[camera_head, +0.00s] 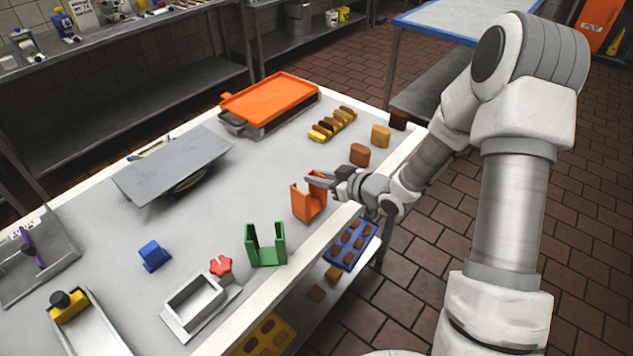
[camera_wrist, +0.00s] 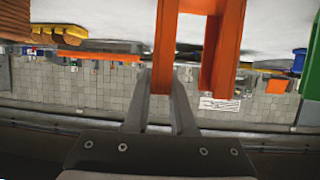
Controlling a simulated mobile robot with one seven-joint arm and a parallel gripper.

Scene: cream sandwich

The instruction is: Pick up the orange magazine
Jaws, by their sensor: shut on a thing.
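The orange magazine (camera_head: 309,204) is a U-shaped holder with two upright walls, near the table's right edge. My gripper (camera_head: 318,180) reaches in from the right and is shut on one upright wall of it. In the wrist view the two fingers of my gripper (camera_wrist: 161,88) lie on either side of an orange wall (camera_wrist: 166,40). The magazine's other wall shows beside it, clear of the fingers. The magazine looks upright; I cannot tell whether its base touches the table.
A similar green holder (camera_head: 265,247) stands to the left of the magazine. Brown and tan blocks (camera_head: 359,155) stand behind my gripper along the right edge. An orange-topped press (camera_head: 269,98) is at the back. The table (camera_head: 245,195) is bare left of the magazine.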

